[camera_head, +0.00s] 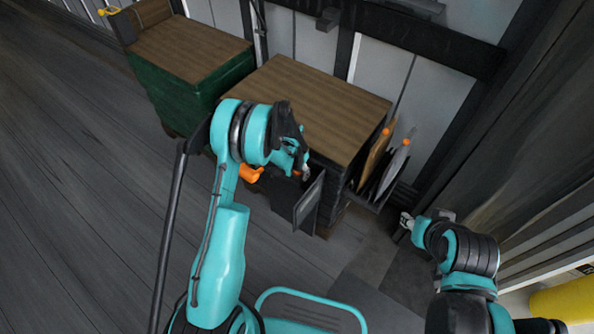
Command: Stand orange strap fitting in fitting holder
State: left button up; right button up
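My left gripper (303,172) is at the near side of the wood-topped stack, just above a dark grey open-fronted holder (307,205). Its fingers are small and partly hidden by my wrist, so I cannot tell whether they are open or shut. A small bit of orange shows by the fingertips; I cannot tell whether it is held. A larger orange piece (250,173) shows left of the gripper, partly behind my arm. My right gripper (406,221) is low at the right, near the floor and apart from the holder; its fingers are too small to read.
The wood-topped stack (315,95) stands in the middle. A dark rack (374,187) on its right side holds upright panels with orange tips (405,142). A green wood-topped crate (190,100) stands at the left. Floor (70,200) is clear at left. A yellow cylinder (565,300) is at lower right.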

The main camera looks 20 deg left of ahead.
pick_arm(q)
jog(key=shift+r, duration=0.1)
jog(key=s+r+n+t+p, duration=0.15)
jog(key=s+r, duration=0.35)
jog(key=r, duration=1)
jog(key=s+r+t+p, duration=0.1)
jog(key=s+r+p, duration=0.35)
jog(key=r, duration=0.95)
jog(key=s+r+n+t, duration=0.1)
jog(key=s+r, duration=0.1)
jog(key=s, duration=0.6)
jog(key=s+r+n+t+b, duration=0.1)
jog(key=s+r+t, duration=0.1)
jog(key=s, duration=0.6)
jog(key=shift+s+a+r+y, duration=0.2)
jog(key=shift+r+y, duration=0.1)
jog(key=shift+r, duration=0.4)
